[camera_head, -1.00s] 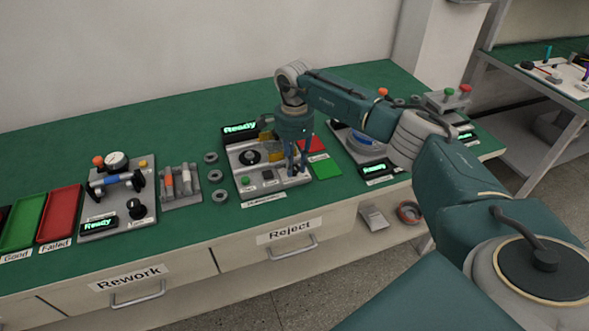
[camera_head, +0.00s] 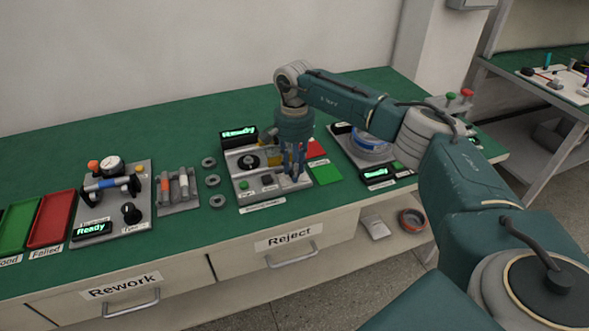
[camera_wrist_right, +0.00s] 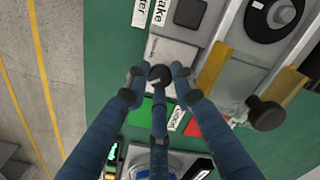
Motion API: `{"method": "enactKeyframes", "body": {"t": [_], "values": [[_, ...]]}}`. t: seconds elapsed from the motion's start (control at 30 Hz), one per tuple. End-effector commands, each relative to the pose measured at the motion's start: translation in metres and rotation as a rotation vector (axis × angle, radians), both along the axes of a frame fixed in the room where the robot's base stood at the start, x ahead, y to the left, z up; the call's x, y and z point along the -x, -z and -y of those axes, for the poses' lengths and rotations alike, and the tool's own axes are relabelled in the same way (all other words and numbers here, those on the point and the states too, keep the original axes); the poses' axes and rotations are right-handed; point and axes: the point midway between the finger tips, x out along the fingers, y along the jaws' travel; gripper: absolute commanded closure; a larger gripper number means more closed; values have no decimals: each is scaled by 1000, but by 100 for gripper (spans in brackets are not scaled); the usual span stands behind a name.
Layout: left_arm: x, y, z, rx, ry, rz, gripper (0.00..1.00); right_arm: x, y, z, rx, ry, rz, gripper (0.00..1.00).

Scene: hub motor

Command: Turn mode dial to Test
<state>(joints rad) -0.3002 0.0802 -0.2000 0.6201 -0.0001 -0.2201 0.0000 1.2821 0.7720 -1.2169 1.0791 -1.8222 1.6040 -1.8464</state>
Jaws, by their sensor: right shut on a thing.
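The mode dial (camera_wrist_right: 160,74) is a small black knob on a light grey plate in the right wrist view. My right gripper (camera_wrist_right: 158,78) has its blue fingers closed around this knob. In the head view the right gripper (camera_head: 293,173) points down at the right front of the grey station panel (camera_head: 243,190), and its fingers hide the knob there. The panel's display (camera_head: 239,133) reads Ready in green. The dial's mode labels cannot be read. My left gripper is not in view.
A round black part (camera_head: 248,162) and yellow blocks sit on the panel. Green (camera_head: 326,174) and red pads lie just right of it. Three grey rings (camera_head: 213,179) lie to the left, beside another station (camera_head: 141,222). Bare green bench lies behind.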

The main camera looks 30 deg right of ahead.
Motion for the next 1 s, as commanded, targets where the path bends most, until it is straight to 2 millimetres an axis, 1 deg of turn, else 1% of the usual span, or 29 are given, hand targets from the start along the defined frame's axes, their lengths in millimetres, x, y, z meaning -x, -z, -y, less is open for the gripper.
{"method": "enactKeyframes", "body": {"t": [0.53,0.57,0.6,0.63,0.9,1.0], "values": [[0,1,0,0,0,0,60,-2,-2,0,0,-23,6,100],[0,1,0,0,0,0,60,-2,-2,1,0,-23,6,70],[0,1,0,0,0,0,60,-2,-2,0,0,-23,6,62],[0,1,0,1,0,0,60,-2,-2,0,0,-23,6,57],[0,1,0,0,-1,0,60,-1,-1,0,0,-23,2,57],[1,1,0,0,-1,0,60,-1,-6,0,0,-23,4,57]]}}
